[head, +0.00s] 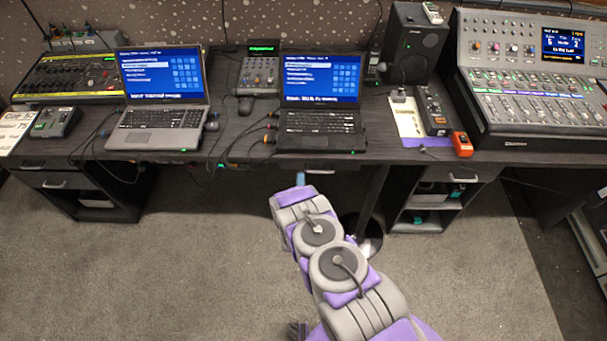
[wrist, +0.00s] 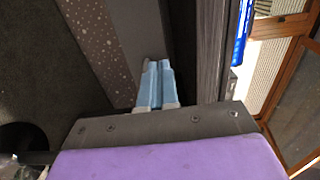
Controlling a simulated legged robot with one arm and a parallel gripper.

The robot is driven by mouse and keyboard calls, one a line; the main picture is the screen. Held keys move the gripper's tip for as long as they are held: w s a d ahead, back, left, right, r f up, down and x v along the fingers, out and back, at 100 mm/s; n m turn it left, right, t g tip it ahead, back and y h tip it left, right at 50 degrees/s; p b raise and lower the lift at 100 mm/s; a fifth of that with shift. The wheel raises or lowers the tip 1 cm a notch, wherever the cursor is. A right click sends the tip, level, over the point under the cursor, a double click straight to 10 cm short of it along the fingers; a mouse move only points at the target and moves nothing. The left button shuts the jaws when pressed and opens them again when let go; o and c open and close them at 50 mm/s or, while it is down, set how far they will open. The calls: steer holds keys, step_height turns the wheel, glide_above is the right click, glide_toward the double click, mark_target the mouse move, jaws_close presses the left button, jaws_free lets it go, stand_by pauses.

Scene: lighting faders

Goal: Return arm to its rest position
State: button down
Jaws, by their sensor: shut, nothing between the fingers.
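My arm reaches forward from the bottom of the head view, low in front of the desk (head: 235,146). My gripper (head: 300,179) is at its far end, just below the desk's front edge and in front of the middle laptop (head: 319,104). In the wrist view the two light blue fingers of my gripper (wrist: 154,84) lie side by side, shut and empty. The lighting console (head: 537,80) with rows of faders and a lit screen stands on the right of the desk, well away from my gripper.
A second laptop (head: 161,99), a small mixer (head: 260,72) and a black speaker (head: 413,43) stand on the desk. Cables hang over its front edge. A drawer cabinet (head: 441,196) stands under it on the right. The carpet (head: 170,270) in front is clear.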

steer(key=s+p, duration=0.1)
steer(key=s, duration=0.6)
steer(key=shift+s+r, duration=0.2)
steer(key=shift+a, duration=0.2)
